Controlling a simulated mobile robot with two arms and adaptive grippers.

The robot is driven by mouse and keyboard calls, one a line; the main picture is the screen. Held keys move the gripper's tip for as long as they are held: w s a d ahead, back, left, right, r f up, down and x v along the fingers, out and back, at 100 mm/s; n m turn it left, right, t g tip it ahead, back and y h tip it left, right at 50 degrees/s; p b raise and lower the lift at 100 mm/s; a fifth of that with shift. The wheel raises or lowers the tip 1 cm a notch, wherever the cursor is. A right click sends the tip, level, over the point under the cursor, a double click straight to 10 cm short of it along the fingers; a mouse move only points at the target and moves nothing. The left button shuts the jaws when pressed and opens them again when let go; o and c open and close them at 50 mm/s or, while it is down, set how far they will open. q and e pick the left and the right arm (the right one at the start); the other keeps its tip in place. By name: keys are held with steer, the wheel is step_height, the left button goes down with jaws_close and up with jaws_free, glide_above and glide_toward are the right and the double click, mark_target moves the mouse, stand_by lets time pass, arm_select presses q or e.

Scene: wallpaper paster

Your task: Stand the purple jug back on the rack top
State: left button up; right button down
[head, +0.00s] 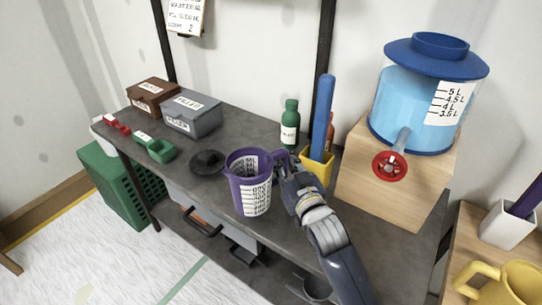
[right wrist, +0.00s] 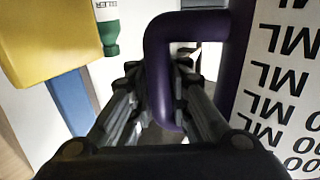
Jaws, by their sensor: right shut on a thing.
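The purple jug (head: 246,187) with a white measuring label is upright near the front edge of the dark grey rack top (head: 213,126). I cannot tell whether its base touches the surface. My right gripper (head: 284,164) is shut on the jug's handle, on the jug's right side. In the right wrist view, the purple handle (right wrist: 158,60) runs between the fingers, and the jug's label (right wrist: 286,90) fills the right side. My left gripper is in neither view.
A black round lid-like thing (head: 208,162) lies left of the jug. A green bottle (head: 290,125) and a yellow holder (head: 316,168) with a blue stick stand behind. A blue water dispenser (head: 415,100) sits on a wooden block (head: 385,185) at right. Boxes (head: 192,114) stand at left.

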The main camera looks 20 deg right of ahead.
steer(key=w+f, duration=0.1)
steer(key=w, duration=0.1)
steer(key=w+d+f, duration=0.1)
steer(key=w, duration=0.2)
steer(key=w+f, duration=0.2)
steer(key=w, duration=0.1)
steer(key=shift+w+d+f, duration=0.1)
steer(key=shift+w+d, duration=0.05)
steer(key=shift+w, duration=0.1)
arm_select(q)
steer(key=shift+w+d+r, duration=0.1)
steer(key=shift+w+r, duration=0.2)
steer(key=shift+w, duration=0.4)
arm_select(e)
steer(key=shift+f, duration=0.2)
steer(key=c, duration=1.8)
jaws_free()
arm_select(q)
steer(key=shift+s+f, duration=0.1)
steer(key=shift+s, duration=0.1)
arm_select(e)
steer(key=shift+r, duration=0.15)
